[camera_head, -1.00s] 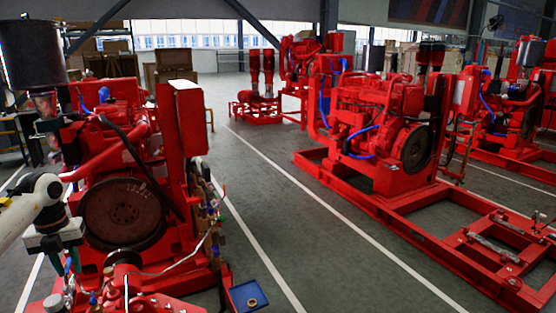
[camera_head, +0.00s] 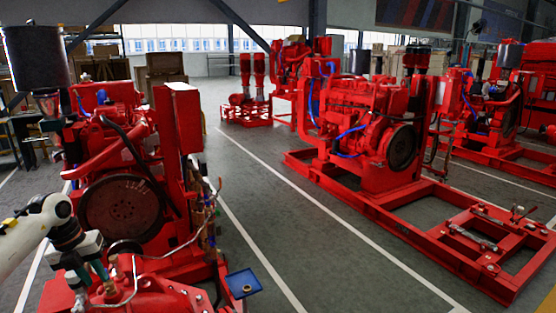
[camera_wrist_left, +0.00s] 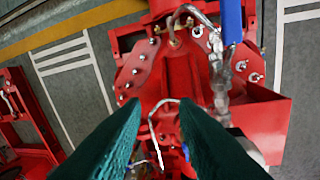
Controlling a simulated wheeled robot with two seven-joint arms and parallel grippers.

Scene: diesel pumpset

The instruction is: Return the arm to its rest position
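My left arm, white with a dark wrist, comes in from the left in the head view. My left gripper (camera_head: 92,280) points down at the near end of the left red pumpset (camera_head: 182,130). In the left wrist view its two dark green fingers stand apart with a gap between them (camera_wrist_left: 160,112), so it is open. No held object shows between them. Below the fingers are red pump parts, a metal pipe and a blue part (camera_wrist_left: 231,22). Whether the fingertips touch anything cannot be told. My right gripper is not in view.
A small blue tray (camera_head: 244,284) with a round item sits beside the pumpset. A second red engine on a long red skid (camera_head: 440,235) stands to the right. Grey floor with white lines lies open between them. Crates (camera_head: 160,75) stand at the back.

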